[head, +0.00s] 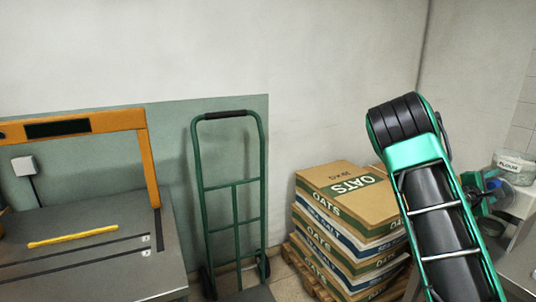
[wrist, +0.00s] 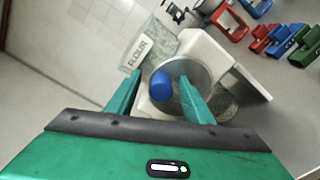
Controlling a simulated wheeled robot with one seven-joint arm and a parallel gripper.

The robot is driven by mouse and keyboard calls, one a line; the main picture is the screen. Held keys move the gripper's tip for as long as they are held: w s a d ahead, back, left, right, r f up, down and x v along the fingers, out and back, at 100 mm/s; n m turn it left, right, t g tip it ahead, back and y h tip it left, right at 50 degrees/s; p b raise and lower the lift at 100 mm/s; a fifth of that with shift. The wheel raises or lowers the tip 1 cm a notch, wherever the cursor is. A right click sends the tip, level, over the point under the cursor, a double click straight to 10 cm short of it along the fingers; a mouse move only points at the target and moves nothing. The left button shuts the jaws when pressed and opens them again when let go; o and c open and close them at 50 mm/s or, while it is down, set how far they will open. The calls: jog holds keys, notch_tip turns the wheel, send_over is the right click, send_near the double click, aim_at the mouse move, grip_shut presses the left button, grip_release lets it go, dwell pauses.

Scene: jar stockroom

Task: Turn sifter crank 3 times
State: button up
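The sifter's white body (wrist: 205,50) with its round metal drum (wrist: 203,75) shows in the wrist view ahead of my gripper. A blue knob (wrist: 161,88), seemingly the crank's handle, lies between my gripper's two green fingers (wrist: 160,77), with a visible gap on each side. My gripper is open. The crank arm under the knob is hidden.
Red (wrist: 228,20), blue and green items sit on the grey counter at the wrist view's upper right. In the head view, stacked OATS boxes (head: 345,196) stand left of my arm, then a green hand truck (head: 235,185) and a bench (head: 75,230) with an orange frame.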

jog(key=shift+f, duration=0.1)
jog(key=v, duration=0.9)
dwell(0.5)
